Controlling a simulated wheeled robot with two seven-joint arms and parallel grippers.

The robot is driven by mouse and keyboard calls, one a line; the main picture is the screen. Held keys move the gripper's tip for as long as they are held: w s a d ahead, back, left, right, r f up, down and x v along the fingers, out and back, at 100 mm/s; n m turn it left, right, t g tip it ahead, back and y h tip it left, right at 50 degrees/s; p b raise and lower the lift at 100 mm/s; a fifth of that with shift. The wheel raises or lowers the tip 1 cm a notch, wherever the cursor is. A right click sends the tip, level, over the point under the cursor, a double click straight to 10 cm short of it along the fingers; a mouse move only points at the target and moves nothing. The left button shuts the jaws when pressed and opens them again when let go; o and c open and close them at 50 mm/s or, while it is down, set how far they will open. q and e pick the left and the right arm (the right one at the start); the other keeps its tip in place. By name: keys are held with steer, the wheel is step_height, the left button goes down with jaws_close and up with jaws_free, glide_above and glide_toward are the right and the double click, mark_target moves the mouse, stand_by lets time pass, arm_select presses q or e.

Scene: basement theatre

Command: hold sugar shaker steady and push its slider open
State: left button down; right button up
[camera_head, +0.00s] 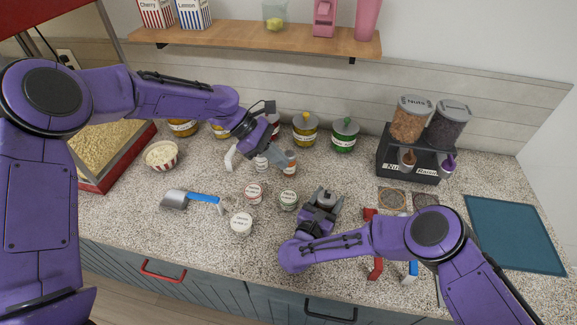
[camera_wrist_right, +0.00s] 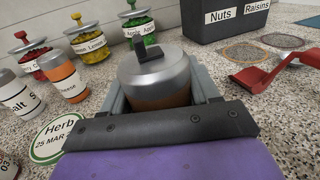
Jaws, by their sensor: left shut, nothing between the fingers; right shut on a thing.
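The sugar shaker (camera_wrist_right: 153,75), a jar with a metal lid and brown contents, stands between the grey fingers of my right gripper (camera_head: 324,200). A small dark slider knob (camera_wrist_right: 147,48) sits on its lid. In the head view the shaker's lid (camera_head: 326,196) shows at the right gripper's tips; its lower part is hidden. My right gripper is shut on the shaker's sides. My left gripper (camera_head: 282,160) is shut and empty, to the left of and behind the shaker, near an orange-labelled bottle (camera_head: 290,171). It is apart from the shaker.
Small labelled tubs (camera_head: 241,223) stand left of the shaker. A dark dispenser stand (camera_head: 408,169) is at the back right. A blue-handled scoop (camera_head: 176,200) lies left; a red scoop (camera_wrist_right: 262,78) lies right. A teal mat (camera_head: 515,235) is clear.

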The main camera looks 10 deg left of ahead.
mark_target(325, 192)
stand_by(0.3)
arm_select(q)
steer(key=c, duration=1.4)
jaws_free()
steer(key=shift+w+d+r, duration=0.1)
steer(key=shift+r, duration=0.2)
steer(key=o, duration=0.3)
steer(key=shift+m+y, duration=0.8)
steer(key=shift+m, duration=0.1)
steer(key=d+r, duration=0.1)
steer(key=d, duration=0.1)
steer(key=d+r, duration=0.1)
steer(key=shift+d+r, duration=0.35)
steer(key=shift+r, duration=0.05)
steer(key=d+f+y, duration=0.1)
steer(key=d+f, duration=0.1)
steer(key=f, duration=0.1)
steer(key=s+d+f+n+y, duration=0.1)
steer(key=d+f, duration=0.5)
steer(key=f, duration=0.1)
steer(key=shift+s+n+y, duration=0.2)
steer(key=shift+n+y, duration=0.2)
